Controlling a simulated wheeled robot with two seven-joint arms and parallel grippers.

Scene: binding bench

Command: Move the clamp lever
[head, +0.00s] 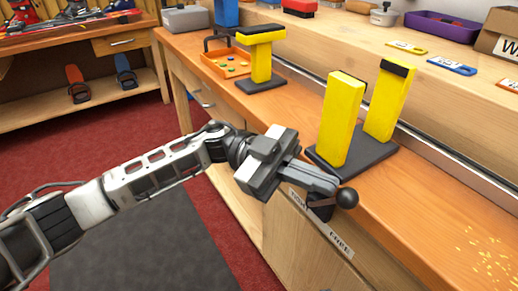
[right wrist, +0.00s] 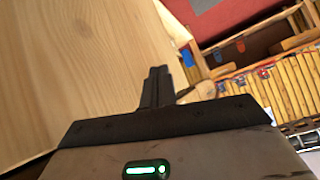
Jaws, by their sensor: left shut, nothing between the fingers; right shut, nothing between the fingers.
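The clamp lever (head: 347,198), with a round black knob, is at the bench's front edge in the head view. A dark mount shows below it, partly hidden by my gripper. A pale label strip (head: 322,224) with dark lettering is on the bench front below; one word looks like "FREE". My left gripper (head: 331,187) is shut and empty, its fingertips right beside the knob; I cannot tell whether they touch. My right gripper (right wrist: 156,75) is shut and empty in the right wrist view, in front of a pale wooden panel (right wrist: 70,70). It is out of the head view.
Two yellow uprights on a dark base (head: 373,162) stand on the bench behind the lever. A yellow T-shaped stand (head: 261,62) and an orange tray (head: 211,62) are farther left. Wood shavings (head: 490,255) lie at right. Red carpet (head: 120,135) lies left of the bench.

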